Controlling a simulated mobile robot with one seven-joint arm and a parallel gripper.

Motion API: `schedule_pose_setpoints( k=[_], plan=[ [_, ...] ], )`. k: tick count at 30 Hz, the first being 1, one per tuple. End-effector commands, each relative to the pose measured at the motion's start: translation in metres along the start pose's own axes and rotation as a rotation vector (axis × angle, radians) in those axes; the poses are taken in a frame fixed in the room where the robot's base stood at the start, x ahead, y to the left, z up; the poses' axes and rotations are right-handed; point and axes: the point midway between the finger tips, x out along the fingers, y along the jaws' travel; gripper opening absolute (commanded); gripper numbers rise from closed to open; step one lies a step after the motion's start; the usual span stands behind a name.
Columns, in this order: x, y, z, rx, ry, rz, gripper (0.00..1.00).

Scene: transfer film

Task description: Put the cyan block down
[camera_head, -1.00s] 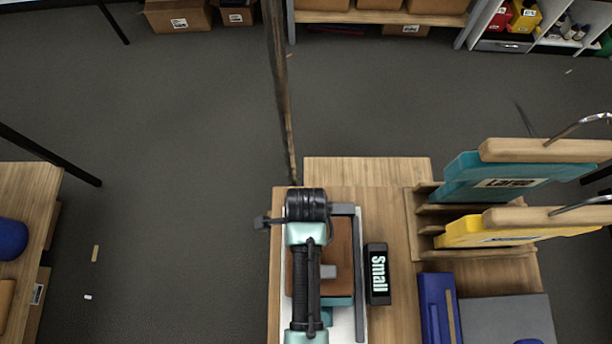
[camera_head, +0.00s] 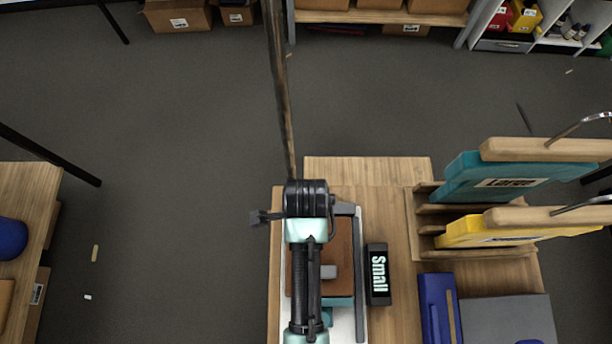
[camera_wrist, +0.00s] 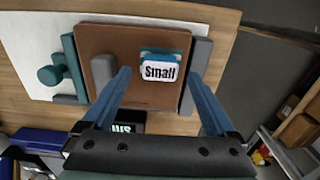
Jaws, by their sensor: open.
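The cyan block (camera_wrist: 160,60) is a small teal piece with a white "Small" label, seen in the wrist view. It rests on the brown pad (camera_wrist: 125,42) of a fixture, near the pad's right side. My gripper (camera_wrist: 160,74) is open, with one blue finger to the left of the block and one to the right. Gaps show between the block and both fingers. In the head view my arm covers part of the fixture, and I cannot make out the block there; the brown pad (camera_head: 342,250) shows beside the arm.
A black "Small" sign (camera_head: 378,274) stands right of the fixture. A wooden rack (camera_head: 440,235) with teal and yellow tools and a blue box (camera_head: 438,305) are farther right.

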Motion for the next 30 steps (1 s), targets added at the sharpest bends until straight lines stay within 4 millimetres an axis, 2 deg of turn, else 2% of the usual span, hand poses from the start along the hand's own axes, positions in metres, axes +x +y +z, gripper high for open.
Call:
schedule_pose_setpoints(
  k=[6, 10, 14, 17, 20, 23, 24, 25, 26, 27, 29, 30],
  plan=[
    [-0.047, -0.002, 0.000, 0.000, 0.000, -0.006, 0.91],
    [-0.068, -0.002, 0.000, 0.001, 0.000, -0.006, 0.91],
    [-0.080, -0.002, 0.000, -0.001, 0.000, -0.005, 0.91],
    [-0.093, -0.018, 0.000, -0.039, 0.002, -0.068, 0.91],
    [-0.124, -0.064, -0.001, -0.157, 0.022, -0.255, 0.91],
    [-0.188, -0.128, -0.001, -0.338, 0.100, -0.545, 0.91],
    [-0.221, -0.152, -0.001, -0.416, 0.153, -0.672, 0.91],
    [-0.248, -0.168, -0.002, -0.472, 0.201, -0.766, 0.91],
    [-0.276, -0.182, -0.002, -0.525, 0.255, -0.856, 0.91],
    [-0.315, -0.197, -0.002, -0.591, 0.335, -0.972, 0.91],
    [-0.375, -0.211, -0.002, -0.677, 0.474, -1.136, 0.91],
    [-0.416, -0.215, -0.002, -0.725, 0.580, -1.239, 0.91]
  ],
)
